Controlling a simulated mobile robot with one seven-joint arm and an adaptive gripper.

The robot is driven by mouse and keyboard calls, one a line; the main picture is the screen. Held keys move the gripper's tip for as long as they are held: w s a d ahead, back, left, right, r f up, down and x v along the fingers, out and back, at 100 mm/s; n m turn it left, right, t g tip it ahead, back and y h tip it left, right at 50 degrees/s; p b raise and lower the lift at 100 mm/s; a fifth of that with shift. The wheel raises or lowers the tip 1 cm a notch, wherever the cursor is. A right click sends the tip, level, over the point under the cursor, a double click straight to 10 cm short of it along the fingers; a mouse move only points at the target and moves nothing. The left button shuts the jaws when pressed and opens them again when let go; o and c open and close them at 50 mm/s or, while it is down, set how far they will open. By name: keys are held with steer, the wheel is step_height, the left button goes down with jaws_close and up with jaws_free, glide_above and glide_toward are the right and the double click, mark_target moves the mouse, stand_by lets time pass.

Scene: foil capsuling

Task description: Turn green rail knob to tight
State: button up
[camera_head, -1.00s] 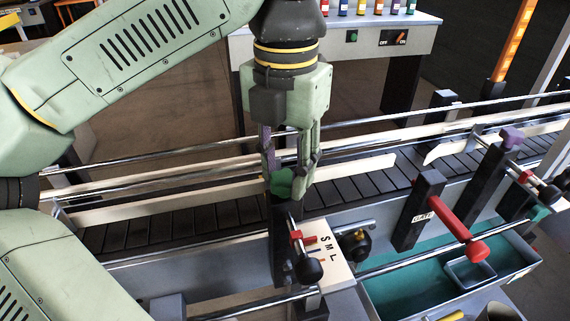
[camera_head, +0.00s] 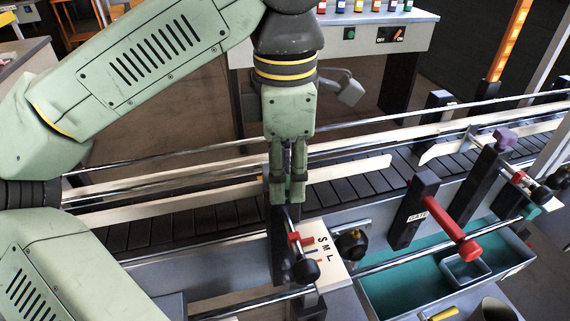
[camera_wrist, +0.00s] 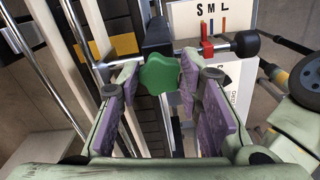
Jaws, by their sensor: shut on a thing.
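The green rail knob (camera_wrist: 160,73) is a lobed green knob on top of a black post beside the conveyor. It shows clearly in the wrist view, between the purple-padded fingers of my gripper (camera_wrist: 165,108). In the head view my gripper (camera_head: 288,198) points straight down over the post, and its fingers almost wholly hide the knob. My gripper is shut on the knob. The S M L scale plate (camera_head: 325,250) lies just right of the post, with a red pointer (camera_head: 294,238) and a black-ended rod; the plate also shows in the wrist view (camera_wrist: 212,15).
The conveyor (camera_head: 225,213) runs behind the post between pale guide rails. To the right stand a black post with a red gate handle (camera_head: 452,228), a purple knob (camera_head: 505,138) and a teal-lined tray (camera_head: 400,285). A bench with colored bottles (camera_head: 375,17) is at the back.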

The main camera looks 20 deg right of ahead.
steer(key=m+p, duration=0.1)
steer(key=m, duration=0.4)
stand_by(0.8)
steer(key=o, duration=1.2)
steer(key=shift+s, duration=0.1)
steer(key=shift+c, duration=0.2)
steer(key=shift+r, duration=3.8)
